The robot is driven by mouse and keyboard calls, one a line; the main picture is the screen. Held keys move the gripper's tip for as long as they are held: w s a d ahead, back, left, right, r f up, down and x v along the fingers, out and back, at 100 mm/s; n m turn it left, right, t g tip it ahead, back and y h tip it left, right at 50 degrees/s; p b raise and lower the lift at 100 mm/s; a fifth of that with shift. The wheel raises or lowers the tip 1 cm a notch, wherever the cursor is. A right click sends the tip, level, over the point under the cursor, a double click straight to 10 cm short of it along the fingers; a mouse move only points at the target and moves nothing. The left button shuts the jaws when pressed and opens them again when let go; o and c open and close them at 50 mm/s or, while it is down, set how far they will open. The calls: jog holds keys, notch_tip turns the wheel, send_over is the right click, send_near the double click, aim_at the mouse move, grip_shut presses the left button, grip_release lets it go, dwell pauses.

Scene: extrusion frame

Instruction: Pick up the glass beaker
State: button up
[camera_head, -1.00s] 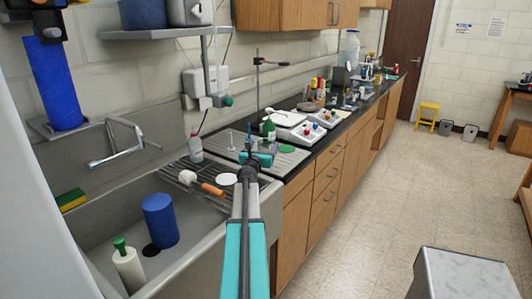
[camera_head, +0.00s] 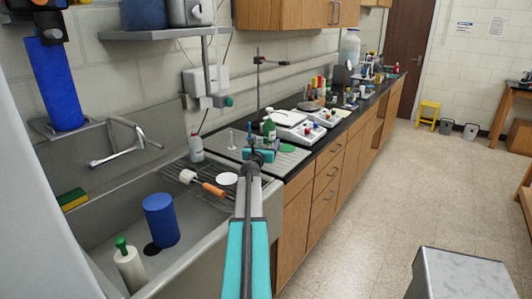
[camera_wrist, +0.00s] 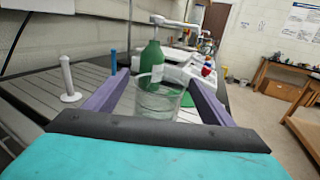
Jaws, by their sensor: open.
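In the wrist view the clear glass beaker (camera_wrist: 158,102) stands upright on the grey ribbed drainboard. It sits between the two purple fingers of my open gripper (camera_wrist: 158,84), with a finger on either side. I cannot tell whether either finger touches the glass. In the head view my gripper (camera_head: 262,156) is over the drainboard beside the sink, and I cannot make out the beaker there; my arm and gripper block that area.
A green bottle (camera_wrist: 152,64) stands just behind the beaker. A white rod on a round foot (camera_wrist: 67,80) and a blue upright piece (camera_wrist: 113,62) are to the left. A green disc (camera_head: 287,148) lies to the right. The sink (camera_head: 190,235) is on the near side.

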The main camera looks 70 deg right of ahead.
jog(key=shift+w+d+p, duration=0.15)
jog(key=shift+d+p, duration=0.2)
jog(key=shift+d, duration=0.8)
jog(key=shift+w+d+p, duration=0.15)
jog(key=shift+d+p, duration=0.15)
jog(key=shift+d, duration=0.8)
jog(key=shift+r, duration=0.1)
jog(key=c, duration=1.5)
jog(key=shift+r, duration=0.1)
jog(key=s+a+r, duration=0.1)
jog(key=s+a, duration=0.2)
jog(key=a, duration=0.1)
jog(key=s+a+r, duration=0.2)
jog(key=s+a, duration=0.1)
jog(key=a, duration=0.1)
jog(key=s+a+r, duration=0.1)
jog(key=s+a, duration=0.2)
jog(key=a, duration=0.1)
jog(key=shift+s+a+r+b, duration=0.3)
jog(key=shift+s+a+r, duration=0.05)
jog(key=shift+a+r, duration=0.05)
